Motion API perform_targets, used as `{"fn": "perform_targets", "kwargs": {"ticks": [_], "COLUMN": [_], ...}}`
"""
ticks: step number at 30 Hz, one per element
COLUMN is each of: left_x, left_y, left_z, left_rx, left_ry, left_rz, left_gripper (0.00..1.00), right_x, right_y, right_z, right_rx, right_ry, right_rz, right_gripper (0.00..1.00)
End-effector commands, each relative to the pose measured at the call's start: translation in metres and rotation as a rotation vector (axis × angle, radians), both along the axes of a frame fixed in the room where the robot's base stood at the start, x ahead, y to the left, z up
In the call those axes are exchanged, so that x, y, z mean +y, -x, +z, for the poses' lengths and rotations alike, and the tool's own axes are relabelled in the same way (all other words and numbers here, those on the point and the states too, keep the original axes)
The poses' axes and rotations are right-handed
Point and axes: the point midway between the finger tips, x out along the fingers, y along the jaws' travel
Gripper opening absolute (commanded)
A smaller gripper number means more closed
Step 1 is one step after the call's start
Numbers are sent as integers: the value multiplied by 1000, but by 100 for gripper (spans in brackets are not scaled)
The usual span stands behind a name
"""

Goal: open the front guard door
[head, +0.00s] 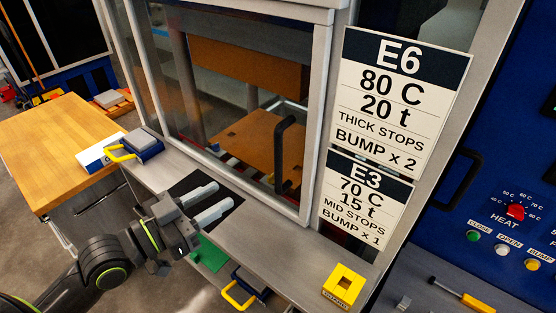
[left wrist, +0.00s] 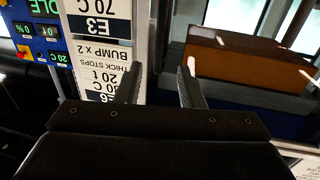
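The front guard door (head: 317,110) is a clear panel in a grey metal frame, and it looks shut. Its black vertical bar handle (head: 284,155) is near the right side of the door. My left gripper (head: 213,203) is in front of the door's lower part, left of and below the handle, not touching it. Its two fingers are apart with nothing between them; they also show in the left wrist view (left wrist: 160,85). My right gripper is not in view.
A grey ledge (head: 290,232) runs below the door, with a yellow block (head: 344,286) at its right. Signs E6 (head: 402,95) and E3 (head: 366,200) hang right of the door. A blue control panel (head: 510,200) stands farther right, a wooden table (head: 50,150) at left.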

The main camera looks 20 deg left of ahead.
Motion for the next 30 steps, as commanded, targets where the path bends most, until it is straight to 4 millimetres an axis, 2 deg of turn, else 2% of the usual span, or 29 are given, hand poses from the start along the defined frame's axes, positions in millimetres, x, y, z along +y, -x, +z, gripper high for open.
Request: {"fn": "perform_targets", "kwargs": {"ticks": [20,30], "left_x": [-37,-51], "left_y": [-60,-84], "left_z": [-3,-4], "left_rx": [-4,-3], "left_ry": [3,1], "left_rz": [0,0], "left_gripper": [35,35], "right_x": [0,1], "right_y": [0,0], "right_z": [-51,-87], "right_rx": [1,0], "right_ry": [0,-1], "right_rz": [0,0], "right_gripper": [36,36]}}
